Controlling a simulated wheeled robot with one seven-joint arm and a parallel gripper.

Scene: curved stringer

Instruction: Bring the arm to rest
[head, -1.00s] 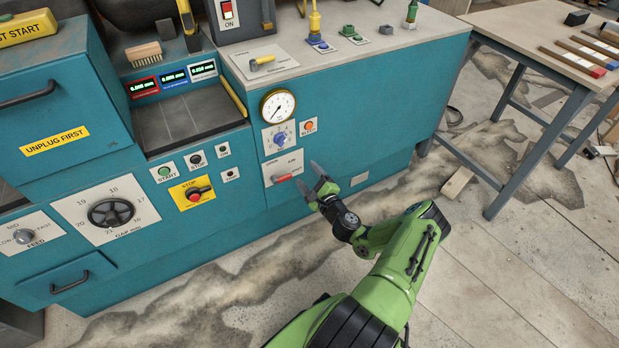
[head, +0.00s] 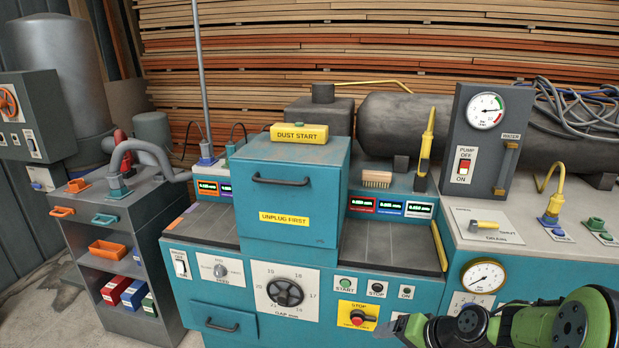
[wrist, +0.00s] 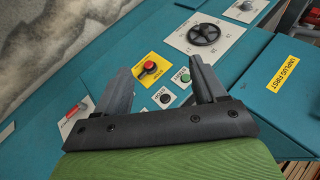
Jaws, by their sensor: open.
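My green arm (head: 565,322) reaches in from the lower right of the head view, in front of the teal machine (head: 190,290). My gripper (wrist: 160,75) shows in the wrist view with its two grey fingers spread apart and nothing between them. Beyond the fingers are the red stop knob on its yellow plate (wrist: 150,68) and the green start button (wrist: 183,75). I cannot tell from the picture whether a finger touches the panel. In the head view the gripper is at the lower edge, partly cut off, near the yellow stop plate (head: 357,316).
The gap handwheel (head: 285,292) and feed knob (head: 220,270) stand out on the front panel. A grey shelf cart (head: 125,260) with a hose stands at left. A pump panel (head: 484,140) and gauge (head: 483,276) are at right. Stacked boards (head: 300,50) fill the back.

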